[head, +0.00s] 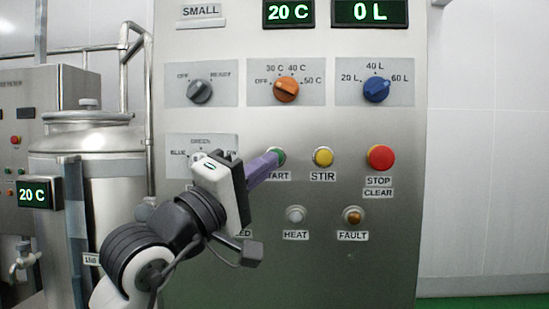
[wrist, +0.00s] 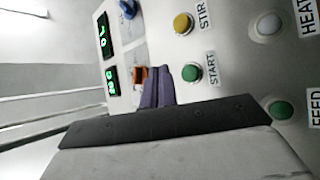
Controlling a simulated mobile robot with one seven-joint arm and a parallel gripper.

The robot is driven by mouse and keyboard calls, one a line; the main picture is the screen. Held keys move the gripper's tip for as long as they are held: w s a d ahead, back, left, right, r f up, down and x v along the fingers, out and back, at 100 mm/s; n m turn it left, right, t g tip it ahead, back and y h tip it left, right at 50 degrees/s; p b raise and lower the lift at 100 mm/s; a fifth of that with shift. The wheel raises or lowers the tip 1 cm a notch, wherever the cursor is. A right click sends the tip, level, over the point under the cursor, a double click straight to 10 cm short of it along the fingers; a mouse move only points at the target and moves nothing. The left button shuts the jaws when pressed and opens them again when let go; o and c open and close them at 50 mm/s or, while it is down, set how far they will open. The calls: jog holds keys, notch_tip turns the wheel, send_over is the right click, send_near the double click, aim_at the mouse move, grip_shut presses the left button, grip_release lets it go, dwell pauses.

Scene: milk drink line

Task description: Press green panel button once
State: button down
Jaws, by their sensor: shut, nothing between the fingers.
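The green START button (head: 281,154) is on the steel panel, left of the yellow STIR button, partly hidden by my fingertips in the head view. In the wrist view the START button (wrist: 191,73) shows whole, just right of my purple fingers. My gripper (head: 274,160) is shut and empty, its fingertips close to the button and pointing at the panel. It also shows in the wrist view (wrist: 157,72). I cannot tell whether the fingertips touch the panel. A second green round part (wrist: 281,109) sits by the FEED label; my gripper hides it in the head view.
The yellow STIR button (head: 323,157) and red STOP CLEAR button (head: 380,157) are to the right. Above are a grey knob (head: 199,91), orange knob (head: 286,90) and blue knob (head: 376,89). Displays read 20 C (head: 288,12) and 0 L (head: 370,12). A steel tank (head: 105,175) stands left.

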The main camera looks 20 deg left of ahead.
jog(key=shift+w+a+p, duration=0.15)
jog(key=shift+w+a, duration=0.1)
jog(key=shift+w, duration=0.55)
jog(key=shift+w+a+p, duration=0.15)
jog(key=shift+w+a, duration=0.05)
jog(key=shift+w, duration=0.6)
jog(key=shift+w+a+p, duration=0.15)
jog(key=shift+w+a, duration=0.1)
jog(key=shift+w, duration=0.55)
jog(key=shift+w, duration=0.1)
jog(key=shift+w+a, duration=0.1)
jog(key=shift+w, duration=0.2)
jog(key=shift+w+a+p, duration=0.15)
jog(key=shift+w+p, duration=0.25)
dwell(0.7)
dwell(0.3)
jog(key=shift+s+d, duration=0.25)
jog(key=shift+s, duration=0.55)
jog(key=s, duration=0.2)
jog(key=s+d, duration=0.1)
jog(key=s, duration=0.1)
jog(key=shift+s+d, duration=0.2)
jog(key=shift+s, duration=0.2)
